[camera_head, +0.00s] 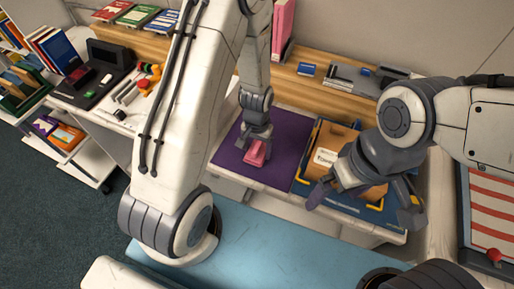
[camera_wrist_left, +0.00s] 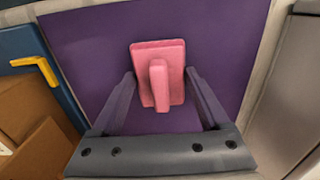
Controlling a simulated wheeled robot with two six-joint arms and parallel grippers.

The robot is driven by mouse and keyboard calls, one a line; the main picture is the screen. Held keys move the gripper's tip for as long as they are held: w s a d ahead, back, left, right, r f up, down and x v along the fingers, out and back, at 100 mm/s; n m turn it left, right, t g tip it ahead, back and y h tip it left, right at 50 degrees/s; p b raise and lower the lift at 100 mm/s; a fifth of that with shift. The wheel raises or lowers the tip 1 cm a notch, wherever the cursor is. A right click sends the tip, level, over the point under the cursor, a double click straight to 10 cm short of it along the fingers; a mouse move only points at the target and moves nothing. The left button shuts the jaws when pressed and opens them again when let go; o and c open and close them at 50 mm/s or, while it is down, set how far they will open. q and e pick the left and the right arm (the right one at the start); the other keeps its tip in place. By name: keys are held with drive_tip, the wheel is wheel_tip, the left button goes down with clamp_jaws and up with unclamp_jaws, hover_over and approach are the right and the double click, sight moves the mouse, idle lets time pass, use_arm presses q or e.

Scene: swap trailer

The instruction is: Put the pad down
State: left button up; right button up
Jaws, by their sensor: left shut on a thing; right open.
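The pink pad (camera_head: 256,154) has a raised grip bar and is over the purple mat (camera_head: 285,128), near its front edge. The pad also shows in the left wrist view (camera_wrist_left: 176,88), flat side toward the mat. My left gripper (camera_head: 257,146) is shut on the pad, with a fingertip at each side of it. I cannot tell whether the pad touches the mat. My right gripper (camera_head: 362,205) is open, with its fingers spread above the cardboard box (camera_head: 340,143), and it hides part of that box.
The cardboard box lies on a blue tray (camera_head: 305,178) with yellow corners, right of the mat. A wooden ledge (camera_head: 305,85) with grey items runs behind. A striped panel (camera_head: 492,200) with a red knob (camera_head: 494,255) is at far right. Bare purple mat surrounds the pad.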

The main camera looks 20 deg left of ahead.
sight(257, 147)
use_arm(q)
drive_tip(key=o, duration=1.3)
drive_tip(key=shift+o, duration=0.2)
drive_tip(key=shift+r, duration=0.25)
wheel_tip(257, 147, up, 12)
drive_tip(key=shift+f, duration=0.15)
wheel_tip(257, 147, down, 12)
drive_tip(key=shift+f, duration=0.15)
drive_tip(key=shift+w+r, duration=0.1)
drive_tip(key=shift+r, duration=0.7)
